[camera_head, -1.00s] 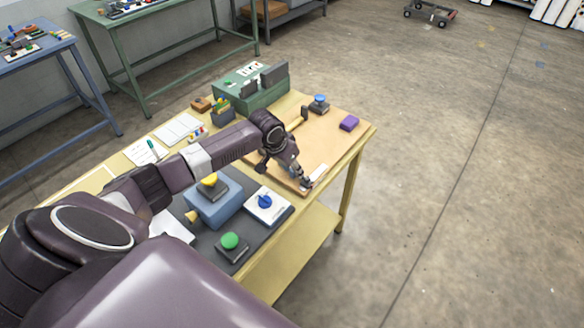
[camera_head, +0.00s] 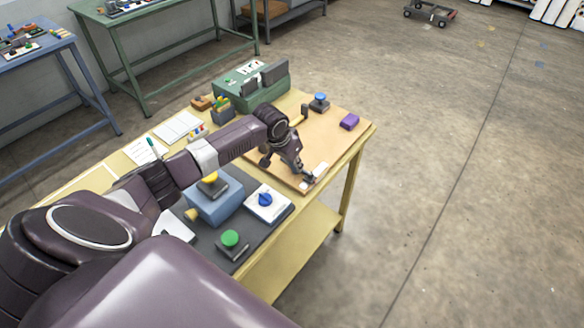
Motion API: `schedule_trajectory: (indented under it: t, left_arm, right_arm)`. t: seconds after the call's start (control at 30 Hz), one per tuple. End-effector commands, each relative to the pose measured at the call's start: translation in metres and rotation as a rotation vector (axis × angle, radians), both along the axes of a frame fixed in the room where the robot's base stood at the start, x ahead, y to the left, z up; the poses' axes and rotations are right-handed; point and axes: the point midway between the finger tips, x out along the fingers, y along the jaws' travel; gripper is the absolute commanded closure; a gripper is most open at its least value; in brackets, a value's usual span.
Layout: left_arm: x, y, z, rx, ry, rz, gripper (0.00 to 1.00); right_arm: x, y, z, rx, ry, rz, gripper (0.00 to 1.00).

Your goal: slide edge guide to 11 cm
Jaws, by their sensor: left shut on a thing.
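My left gripper (camera_head: 308,178) reaches down over the tan board (camera_head: 335,140) at the near right edge of the yellow bench. It is shut on a small piece, which I take to be the edge guide; the fingers mostly hide it. A white strip (camera_head: 320,169) lies on the board right beside the fingertips; any scale marks are too small to read. My right gripper is not in view.
A green machine (camera_head: 262,90) stands at the back of the bench. A blue box (camera_head: 213,205), blue dial (camera_head: 266,200) and green button (camera_head: 230,239) stand nearer.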

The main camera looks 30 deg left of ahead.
Motion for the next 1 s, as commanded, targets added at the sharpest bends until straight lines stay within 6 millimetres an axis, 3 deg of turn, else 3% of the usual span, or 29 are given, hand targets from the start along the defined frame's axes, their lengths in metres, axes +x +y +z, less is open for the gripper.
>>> schedule_trajectory:
  t: [0.03, 0.2, 0.5, 0.53, 0.67, 1.0]
  left_arm:
    - [0.011, 0.0, -0.001, -0.001, -0.008, 0.004, 1.0]
    - [0.025, -0.002, 0.001, -0.001, -0.005, 0.002, 1.0]
    - [0.025, -0.002, 0.002, -0.001, -0.003, 0.001, 1.0]
    - [0.025, -0.002, 0.002, -0.001, -0.003, 0.001, 0.83]
    - [0.025, -0.002, 0.002, 0.0, -0.003, 0.0, 0.68]
    - [0.024, -0.002, 0.004, 0.0, -0.003, 0.0, 0.68]
  right_arm:
    - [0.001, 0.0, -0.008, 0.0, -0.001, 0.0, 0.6]
    - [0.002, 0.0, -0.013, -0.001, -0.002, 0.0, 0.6]
    - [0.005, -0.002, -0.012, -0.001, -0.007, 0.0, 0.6]
    - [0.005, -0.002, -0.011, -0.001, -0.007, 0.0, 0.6]
    - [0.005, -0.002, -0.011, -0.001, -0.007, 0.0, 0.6]
    - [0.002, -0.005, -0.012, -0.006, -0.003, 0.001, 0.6]
